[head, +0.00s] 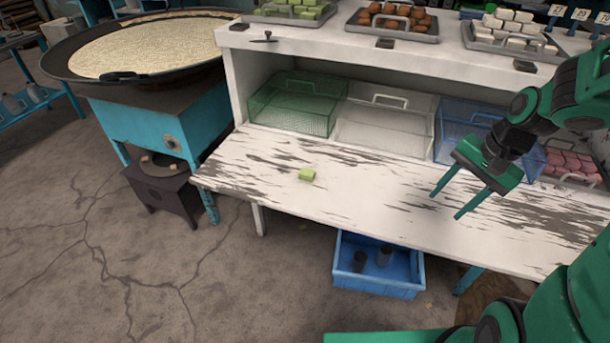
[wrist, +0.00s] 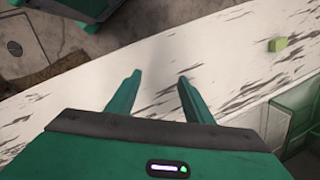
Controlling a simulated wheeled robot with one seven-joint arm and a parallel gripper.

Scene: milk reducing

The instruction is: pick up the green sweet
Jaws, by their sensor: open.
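The green sweet (head: 307,175) is a small pale-green block lying alone on the worn white tabletop (head: 370,205), left of the middle in the head view. In the wrist view the green sweet (wrist: 278,44) shows at the upper right, beyond and to the right of the fingers. My gripper (head: 445,206) is open and empty above the right part of the tabletop, well to the right of the sweet. Its two fingers, apart with nothing between them, also show in the wrist view (wrist: 159,80).
Green (head: 297,103), white (head: 383,118) and blue (head: 459,121) wire baskets stand along the table's back under a shelf (head: 330,41). Pink sweets (head: 572,165) lie at the right. Trays of sweets line the shelf top. The tabletop between gripper and sweet is clear.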

